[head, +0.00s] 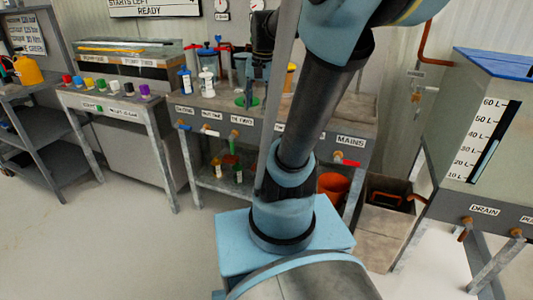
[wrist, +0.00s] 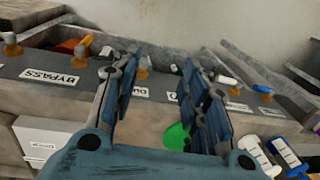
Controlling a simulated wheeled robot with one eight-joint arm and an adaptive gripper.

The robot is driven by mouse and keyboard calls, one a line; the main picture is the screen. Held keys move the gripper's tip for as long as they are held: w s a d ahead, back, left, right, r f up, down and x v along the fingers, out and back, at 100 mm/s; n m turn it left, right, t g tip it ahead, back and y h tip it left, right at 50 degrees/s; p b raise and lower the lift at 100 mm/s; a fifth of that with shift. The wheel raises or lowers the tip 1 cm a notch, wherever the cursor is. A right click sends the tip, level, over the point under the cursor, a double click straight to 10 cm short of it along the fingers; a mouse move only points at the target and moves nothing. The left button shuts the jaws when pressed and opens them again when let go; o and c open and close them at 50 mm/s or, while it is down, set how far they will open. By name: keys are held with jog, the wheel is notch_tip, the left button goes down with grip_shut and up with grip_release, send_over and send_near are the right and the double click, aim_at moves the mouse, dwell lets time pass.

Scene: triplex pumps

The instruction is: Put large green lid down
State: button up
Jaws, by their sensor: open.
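A green round lid (head: 254,102) lies flat on the top of the pump bench (head: 361,112) in the head view. My gripper (head: 248,92) points down close above it. In the wrist view, a green patch (wrist: 176,137), which looks like the same lid, shows between the fingers and is partly hidden by the right finger. My gripper (wrist: 162,75) is open, with nothing held between its fingertips. Whether a finger touches the lid cannot be told.
White bottles (head: 207,82) stand left of my gripper on the bench. Labelled valves (head: 236,133) line its front edge. Several coloured caps (head: 101,85) sit on the left table. A tank (head: 475,130) stands at the right. The floor at front left is clear.

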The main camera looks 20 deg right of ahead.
jog(key=s+f+n+t+h, duration=0.1)
jog(key=s+f+n, duration=0.5)
jog(key=s+f, duration=0.6)
jog(key=shift+d+f+n, duration=0.2)
jog(key=shift+f+n, duration=0.15)
jog(key=shift+n, duration=0.05)
jog(key=shift+s, duration=0.1)
jog(key=shift+w+f, duration=0.2)
jog(key=shift+w, duration=0.25)
